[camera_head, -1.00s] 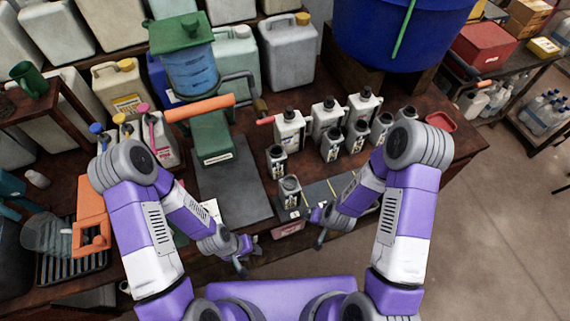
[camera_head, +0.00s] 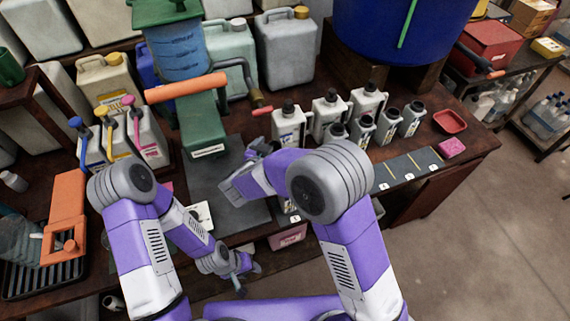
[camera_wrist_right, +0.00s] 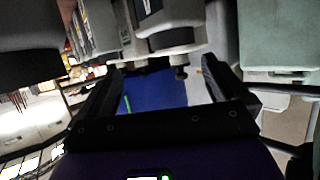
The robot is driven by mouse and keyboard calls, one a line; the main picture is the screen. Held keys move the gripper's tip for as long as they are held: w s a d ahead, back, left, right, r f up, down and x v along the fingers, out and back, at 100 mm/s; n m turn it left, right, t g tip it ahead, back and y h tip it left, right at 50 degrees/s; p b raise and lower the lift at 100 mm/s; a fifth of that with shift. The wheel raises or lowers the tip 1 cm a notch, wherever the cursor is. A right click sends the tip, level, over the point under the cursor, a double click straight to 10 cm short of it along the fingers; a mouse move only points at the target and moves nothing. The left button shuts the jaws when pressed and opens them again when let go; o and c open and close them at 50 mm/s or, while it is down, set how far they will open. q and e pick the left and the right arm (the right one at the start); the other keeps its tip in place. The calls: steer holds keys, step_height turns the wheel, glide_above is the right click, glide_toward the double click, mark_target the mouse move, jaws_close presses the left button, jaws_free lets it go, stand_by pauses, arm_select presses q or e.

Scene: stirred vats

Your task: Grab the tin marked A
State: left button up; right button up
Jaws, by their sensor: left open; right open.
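The front-left tins are mostly hidden behind my right arm. My right gripper (camera_head: 263,147) is open, above the grey mat and just left of the bottles. In the right wrist view its open fingers (camera_wrist_right: 163,85) have a white container with a dark cap (camera_wrist_right: 172,38) beyond them. My left gripper (camera_head: 243,283) is open, low at the bench's front edge, away from the tins.
Larger white bottles (camera_head: 288,122) stand behind the tins. A blue vat (camera_head: 388,35) is behind. A red tray (camera_head: 449,121) and a pink block (camera_head: 451,147) lie at right, near a dark marked strip (camera_head: 408,166).

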mark_target(276, 142)
steer(key=shift+s+a+f, duration=0.15)
steer(key=shift+a+f, duration=0.1)
steer(key=shift+a, duration=0.25)
steer(key=shift+s+a+f, duration=0.15)
steer(key=shift+a+f, duration=0.05)
steer(key=shift+a, duration=0.3)
steer(key=shift+n, duration=0.3)
steer(key=b+x, duration=0.1)
steer(key=x, duration=0.1)
steer(key=b+x, duration=0.1)
steer(key=x, duration=0.1)
steer(key=b+x, duration=0.1)
steer(key=x, duration=0.2)
steer(key=shift+w+a+f, duration=0.1)
steer(key=shift+a+f, duration=0.15)
steer(key=shift+f, duration=0.15)
steer(key=shift+r, duration=0.1)
steer(key=shift+c, duration=0.2)
